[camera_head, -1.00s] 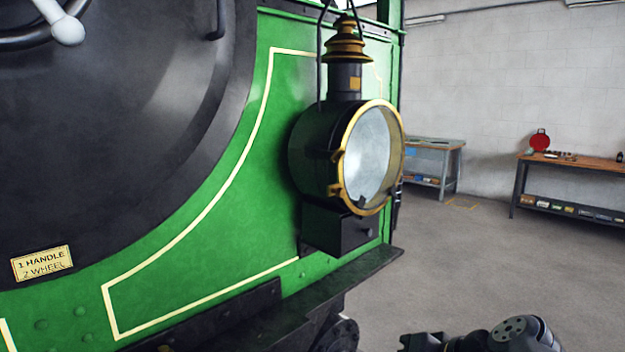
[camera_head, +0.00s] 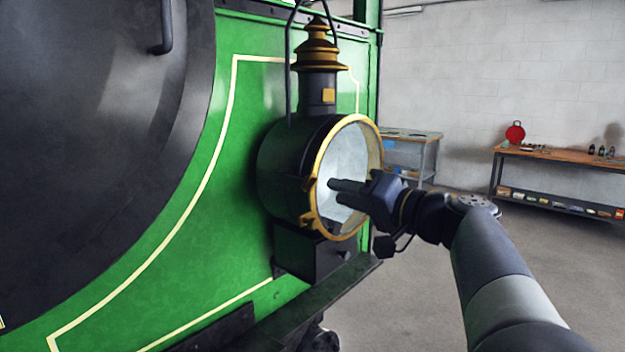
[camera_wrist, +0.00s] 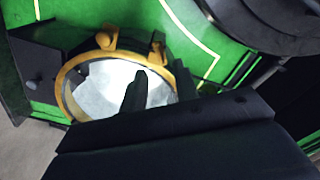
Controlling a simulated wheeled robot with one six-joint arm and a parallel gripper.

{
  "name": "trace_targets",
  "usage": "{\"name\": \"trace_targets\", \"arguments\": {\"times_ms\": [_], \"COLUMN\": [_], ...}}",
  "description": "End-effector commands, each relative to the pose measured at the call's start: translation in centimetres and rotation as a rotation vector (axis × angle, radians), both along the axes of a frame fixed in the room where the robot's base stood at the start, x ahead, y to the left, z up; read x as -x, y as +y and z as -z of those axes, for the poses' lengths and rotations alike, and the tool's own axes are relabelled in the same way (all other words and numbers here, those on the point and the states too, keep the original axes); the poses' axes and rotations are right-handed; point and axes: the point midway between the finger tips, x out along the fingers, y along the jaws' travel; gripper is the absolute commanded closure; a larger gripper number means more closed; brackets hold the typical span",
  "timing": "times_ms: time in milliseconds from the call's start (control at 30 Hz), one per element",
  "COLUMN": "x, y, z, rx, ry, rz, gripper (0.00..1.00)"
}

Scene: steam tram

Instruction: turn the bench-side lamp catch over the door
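The bench-side lamp (camera_head: 290,170) is a black drum with a brass-ringed round front (camera_head: 372,130), fixed to the green tram front. Two small brass fittings, an upper one (camera_head: 309,184) and a lower one (camera_head: 308,219), sit on the ring's left side. They also show in the wrist view, one knob-like (camera_wrist: 106,38) and one bracket-like (camera_wrist: 158,50). I cannot tell which is the catch. My gripper (camera_head: 333,188) is in front of the pale lamp face, fingers pointing left toward the fittings. In the wrist view its fingers (camera_wrist: 160,88) are apart and empty; contact with the ring is unclear.
A black box (camera_head: 310,255) is under the lamp, above a dark ledge (camera_head: 330,290). A brass-banded chimney (camera_head: 318,85) rises above. A thin rod stands left of it. Two workbenches, one wooden-topped (camera_head: 560,155), stand behind right. The floor right is clear.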

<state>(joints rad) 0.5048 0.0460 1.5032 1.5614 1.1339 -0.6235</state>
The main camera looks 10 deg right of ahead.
Motion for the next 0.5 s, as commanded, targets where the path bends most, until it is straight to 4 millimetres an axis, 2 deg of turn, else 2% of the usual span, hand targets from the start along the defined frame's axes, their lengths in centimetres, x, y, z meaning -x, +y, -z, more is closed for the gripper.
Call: {"name": "trace_targets", "arguments": {"times_ms": [233, 500], "x": [-3.2, -4.5], "y": [2.3, 3.3], "z": [-0.2, 0.0], "rx": [-0.001, 0.0], "ry": [0.001, 0.0], "rz": [-0.002, 0.0], "gripper": [0.71, 0.71]}}
